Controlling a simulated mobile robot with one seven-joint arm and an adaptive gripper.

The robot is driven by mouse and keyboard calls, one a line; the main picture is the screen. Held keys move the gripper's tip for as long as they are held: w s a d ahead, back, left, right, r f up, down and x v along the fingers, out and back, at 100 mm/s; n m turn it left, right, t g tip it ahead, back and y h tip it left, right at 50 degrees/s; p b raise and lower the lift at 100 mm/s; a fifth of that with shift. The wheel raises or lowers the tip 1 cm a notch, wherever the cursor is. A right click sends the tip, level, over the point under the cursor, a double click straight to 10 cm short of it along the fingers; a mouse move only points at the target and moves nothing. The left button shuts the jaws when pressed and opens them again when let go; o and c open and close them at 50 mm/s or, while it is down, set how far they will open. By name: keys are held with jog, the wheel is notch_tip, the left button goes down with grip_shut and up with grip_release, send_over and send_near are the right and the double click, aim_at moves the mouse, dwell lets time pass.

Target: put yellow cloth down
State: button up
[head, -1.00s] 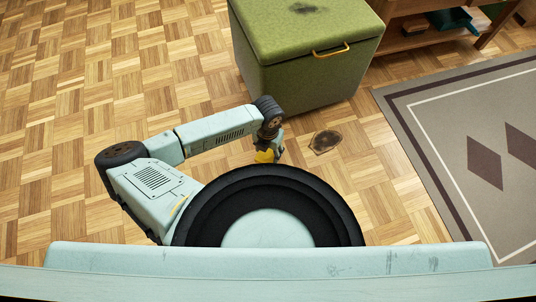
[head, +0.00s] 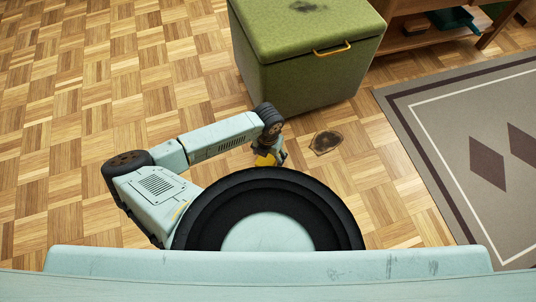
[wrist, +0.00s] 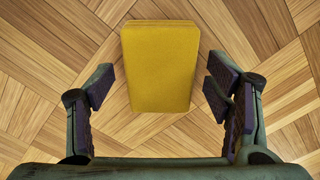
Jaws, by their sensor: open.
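The yellow cloth (wrist: 160,68) shows in the wrist view as a flat, folded-looking rectangle against the parquet floor, centred ahead of my gripper (wrist: 162,98). The fingers stand wide apart, with clear gaps between the pads and the cloth on both sides. In the head view a small yellow part of the cloth (head: 264,160) shows beside my gripper (head: 277,158), low near the floor. The rest of it is hidden there by my arm and base. The cloth appears to lie on the floor, though its exact height is hard to tell.
A green storage box (head: 300,75) with a yellow handle stands just beyond my gripper. A dark stain or patch (head: 326,142) marks the floor to the right. A grey patterned rug (head: 455,130) and a wooden shelf (head: 425,30) are further right. The floor at left is clear.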

aim_at(268, 157)
notch_tip(268, 157, up, 12)
jog(key=p, duration=0.3)
jog(key=shift+r+p, duration=0.15)
jog(key=shift+p, duration=0.2)
